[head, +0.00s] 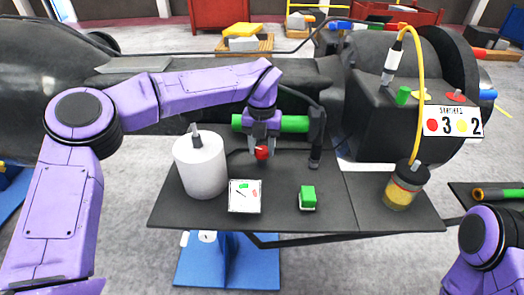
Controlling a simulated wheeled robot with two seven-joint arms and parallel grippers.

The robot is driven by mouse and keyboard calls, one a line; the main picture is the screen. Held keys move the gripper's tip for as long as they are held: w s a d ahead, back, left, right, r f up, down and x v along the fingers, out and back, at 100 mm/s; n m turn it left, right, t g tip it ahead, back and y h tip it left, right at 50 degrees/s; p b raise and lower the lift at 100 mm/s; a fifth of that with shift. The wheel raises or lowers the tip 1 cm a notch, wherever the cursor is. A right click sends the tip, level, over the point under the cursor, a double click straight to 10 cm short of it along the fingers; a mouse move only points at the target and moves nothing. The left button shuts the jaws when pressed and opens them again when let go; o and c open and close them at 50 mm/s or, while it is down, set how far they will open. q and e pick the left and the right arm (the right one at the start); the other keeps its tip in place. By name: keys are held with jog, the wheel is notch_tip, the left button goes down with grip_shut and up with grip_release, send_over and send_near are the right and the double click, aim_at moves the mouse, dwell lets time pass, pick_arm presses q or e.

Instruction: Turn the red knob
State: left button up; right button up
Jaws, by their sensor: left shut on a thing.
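My left gripper (262,143) points down over the dark table, with its fingertips closed on a small red knob (262,153). The fingers partly hide the knob, and what it is fixed to cannot be made out. A green horizontal cylinder (294,124) lies just behind the gripper. Another red, flat knob-like part (455,97) sits on top of the dark casting at the right, with a green one (403,95) to its left. My right gripper is out of view; only part of that arm shows at the lower right.
A numbered sign (452,121) fronts the casting. The table's middle right is clear.

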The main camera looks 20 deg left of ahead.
aim_at(262, 149)
pick_arm(q)
jog(key=shift+f+n+b, duration=0.25)
jog(key=shift+n+b, duration=0.7)
jog(key=shift+n, duration=0.65)
jog(key=o, duration=0.9)
jog(key=shift+o, duration=0.8)
jog(key=shift+w, duration=0.15)
notch_tip(262, 149, up, 11)
jog(key=shift+f, duration=0.2)
